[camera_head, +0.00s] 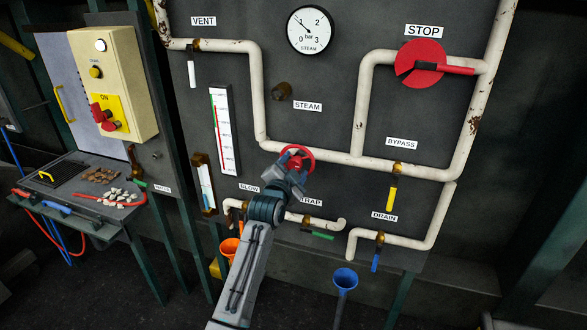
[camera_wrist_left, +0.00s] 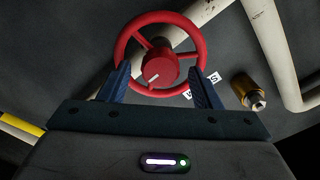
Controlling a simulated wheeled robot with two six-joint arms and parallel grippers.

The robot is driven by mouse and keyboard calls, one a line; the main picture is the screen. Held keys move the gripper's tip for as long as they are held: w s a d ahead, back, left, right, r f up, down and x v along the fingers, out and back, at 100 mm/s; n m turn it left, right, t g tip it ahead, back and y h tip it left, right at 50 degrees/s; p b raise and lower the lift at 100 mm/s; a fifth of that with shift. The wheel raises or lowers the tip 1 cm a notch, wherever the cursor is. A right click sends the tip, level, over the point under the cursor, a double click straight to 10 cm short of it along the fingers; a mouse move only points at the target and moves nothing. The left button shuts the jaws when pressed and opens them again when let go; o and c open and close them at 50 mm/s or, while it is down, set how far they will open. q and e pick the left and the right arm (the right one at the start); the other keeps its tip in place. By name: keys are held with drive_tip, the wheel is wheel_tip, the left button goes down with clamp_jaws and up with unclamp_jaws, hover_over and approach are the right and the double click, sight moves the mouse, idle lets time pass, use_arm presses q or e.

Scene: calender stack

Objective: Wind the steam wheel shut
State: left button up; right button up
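The red steam wheel (camera_head: 308,154) sits on the white pipe at the middle of the dark panel, below the STEAM label (camera_head: 307,106). The left wrist view shows its spoked rim and its hub (camera_wrist_left: 160,68) with a white mark. My left gripper (camera_head: 293,170) is right at the wheel and hides its lower part in the head view. In the left wrist view its two blue fingers (camera_wrist_left: 160,72) are wide apart, overlapping the rim's left and right sides. I cannot tell whether they touch it. My right gripper is not in view.
A steam gauge (camera_head: 311,30) is above. A brass fitting (camera_head: 281,91) juts out above the wheel. White pipes, a red STOP handle (camera_head: 420,64), a yellow bypass lever (camera_head: 391,193) and a green trap lever (camera_head: 318,234) surround it. A blue funnel (camera_head: 345,278) stands below.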

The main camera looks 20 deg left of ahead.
use_arm(q)
drive_tip(key=s+b, duration=0.3)
drive_tip(key=s, duration=0.7)
drive_tip(key=shift+s+a, duration=0.2)
drive_tip(key=shift+s, duration=0.2)
